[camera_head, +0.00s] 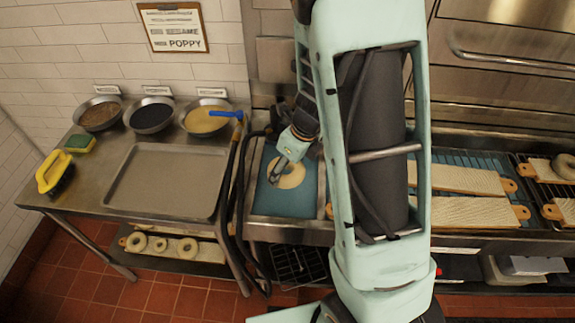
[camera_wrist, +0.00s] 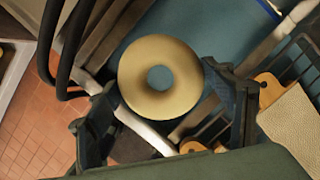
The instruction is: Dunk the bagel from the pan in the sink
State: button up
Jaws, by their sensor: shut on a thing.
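The bagel (camera_head: 292,178) is a pale, plain ring. My gripper (camera_head: 282,174) is shut on it, and the ring shows over the blue water of the sink (camera_head: 283,204). In the wrist view the bagel (camera_wrist: 160,55) lies between the two dark fingers of my gripper (camera_wrist: 165,88), its hole facing the camera. The blue surface lies behind the bagel in that view. I cannot tell whether the bagel touches the water. The sheet pan (camera_head: 160,182) on the steel table to the left is bare. My arm hides part of the area right of the sink.
Bowls of toppings (camera_head: 151,115) line the back of the left table, with a yellow-handled brush (camera_head: 54,172) at its left. Black hoses (camera_head: 232,180) run beside the sink's left edge. Bagel boards (camera_head: 460,179) lie on racks at right. Several bagels sit on a lower shelf (camera_head: 190,262).

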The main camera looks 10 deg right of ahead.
notch_tip(320, 180, down, 14)
jog(key=b, duration=1.2)
jog(key=shift+f, duration=0.25)
dwell(0.6)
notch_tip(320, 180, up, 13)
jog(key=p, duration=1.3)
dwell(0.3)
